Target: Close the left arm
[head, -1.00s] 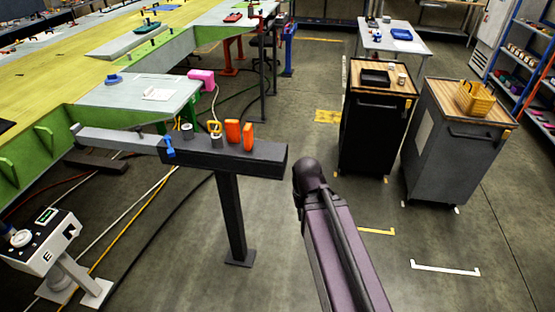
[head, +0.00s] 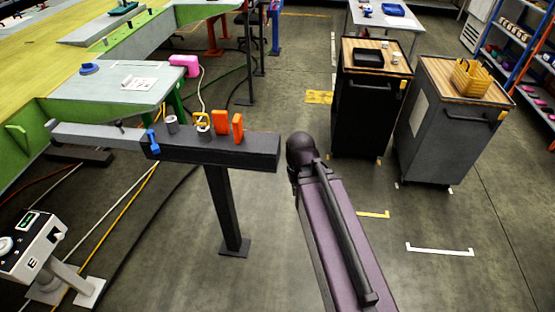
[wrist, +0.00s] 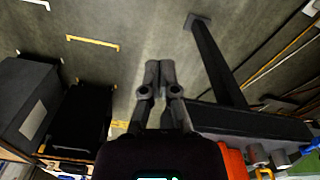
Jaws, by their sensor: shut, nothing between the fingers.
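A dark beam (head: 232,152) on a black post (head: 226,208) stands left of centre in the head view. A light grey arm (head: 95,136) reaches left from the beam's end, roughly in line with it. A blue handle (head: 152,141) sits at their joint. Which part the task calls the left arm is not marked. My gripper (wrist: 157,64) shows in the wrist view, fingers together and empty. In that upside-down view the post (wrist: 218,62) and beam (wrist: 250,122) lie to its right, apart from the fingertips. The head view does not show my gripper clearly.
Orange blocks (head: 221,122) and a grey cylinder (head: 172,124) stand on the beam. A green-framed table (head: 105,103) is behind it. A black cart (head: 367,110) and a grey cart (head: 445,135) stand right. A white machine (head: 30,245) is front left. Open floor lies between post and carts.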

